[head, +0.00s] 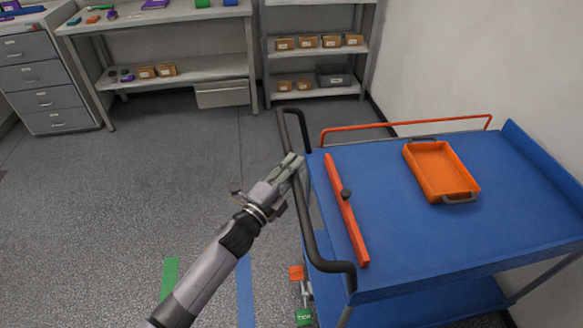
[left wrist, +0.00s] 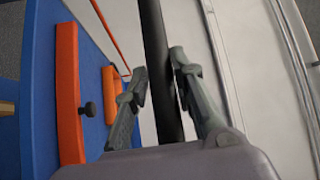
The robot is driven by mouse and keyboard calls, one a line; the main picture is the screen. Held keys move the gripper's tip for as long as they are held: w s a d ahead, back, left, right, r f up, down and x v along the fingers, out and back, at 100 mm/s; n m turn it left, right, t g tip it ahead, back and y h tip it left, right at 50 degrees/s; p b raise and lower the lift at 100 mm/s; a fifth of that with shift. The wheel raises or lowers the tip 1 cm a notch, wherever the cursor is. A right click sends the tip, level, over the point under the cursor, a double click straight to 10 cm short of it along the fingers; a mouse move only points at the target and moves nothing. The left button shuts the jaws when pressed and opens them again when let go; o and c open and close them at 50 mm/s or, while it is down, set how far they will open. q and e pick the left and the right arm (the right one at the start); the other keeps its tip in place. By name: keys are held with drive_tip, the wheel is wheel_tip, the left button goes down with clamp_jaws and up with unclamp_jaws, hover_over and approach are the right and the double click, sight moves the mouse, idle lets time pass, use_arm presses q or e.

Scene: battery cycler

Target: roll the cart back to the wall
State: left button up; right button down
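The blue cart (head: 400,235) stands at the right of the head view, with its top deck and part of a lower shelf showing. Its black push handle (head: 312,215) runs along its left end. My left gripper (head: 293,162) is at the upper part of that handle. In the left wrist view the handle (left wrist: 156,50) passes between the two fingers (left wrist: 159,75), which close in on it from both sides. The white wall (head: 470,60) rises beyond the cart's far side and right. My right gripper is in neither view.
On the deck lie an orange tray (head: 437,185) and a red-orange bar (head: 345,210) with a black knob. Shelving (head: 320,92) and a bench (head: 170,75) stand at the back. Grey floor (head: 130,190) left of the cart is open, with green and blue strips.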

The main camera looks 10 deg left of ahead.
use_arm(q)
drive_tip(key=o, duration=0.3)
drive_tip(key=shift+d, duration=0.1)
drive_tip(key=shift+o, duration=0.2)
drive_tip(key=v, duration=1.2)
drive_tip(key=shift+r, duration=0.1)
